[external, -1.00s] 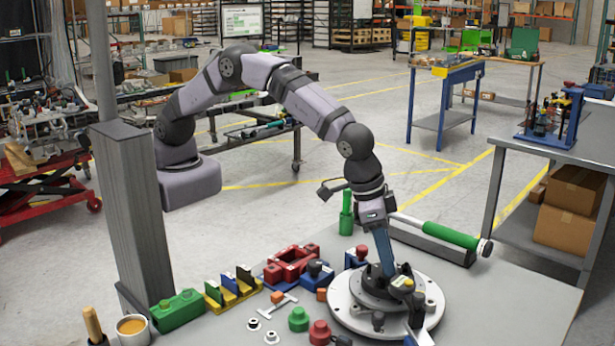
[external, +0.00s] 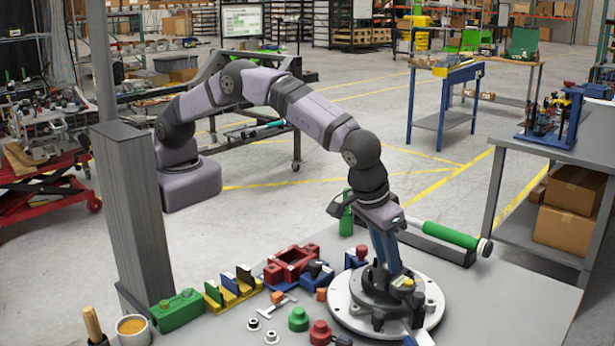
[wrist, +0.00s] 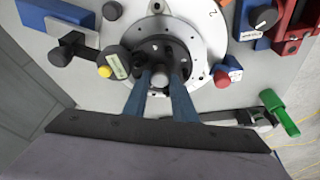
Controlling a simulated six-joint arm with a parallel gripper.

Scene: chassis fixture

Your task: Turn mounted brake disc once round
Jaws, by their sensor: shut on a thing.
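The brake disc is a pale round metal plate (external: 344,311) mounted flat on the bench, with small holes near its rim. It also shows in the wrist view (wrist: 209,40). A dark hub (external: 375,300) with knobs and studs stands at its centre. My gripper (external: 388,268) points down onto this hub. In the wrist view its two blue fingers (wrist: 161,76) straddle a small part at the hub's edge and are shut on it. The fingers partly hide the held part, so its exact shape cannot be told.
A clamp with a blue bar and yellow button (external: 406,284) sits close to the fingers. A green-handled tool (external: 452,235) lies behind the disc. The bench's right part is clear.

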